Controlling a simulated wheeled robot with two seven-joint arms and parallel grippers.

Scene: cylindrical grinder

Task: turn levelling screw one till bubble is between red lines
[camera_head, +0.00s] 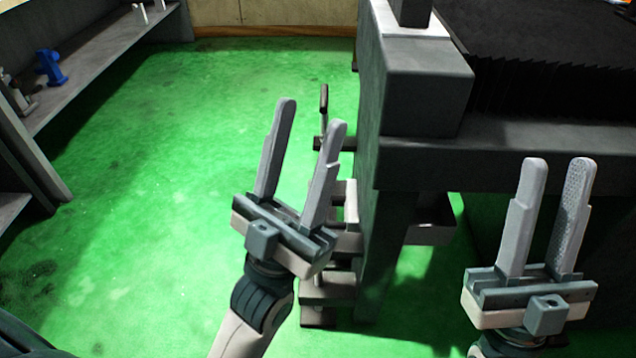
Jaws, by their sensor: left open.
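The grinder (425,85) is a large dark grey machine on the right. Low at its left side are a dark upright rod (323,103) and several light grey blocks (328,288), partly hidden by my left gripper. I cannot tell which part is levelling screw one. No bubble or red lines can be made out. My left gripper (310,112) is open and empty, in front of the machine's left side in the picture. My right gripper (558,162) is open and empty, in front of the machine's dark lower right part.
A grey shelf (95,75) stands at the left with a blue object (50,67) and small light items on it. The green floor (150,200) between shelf and machine is clear. A dark tray-like box (432,220) sits under the machine's overhang. A wall closes the back.

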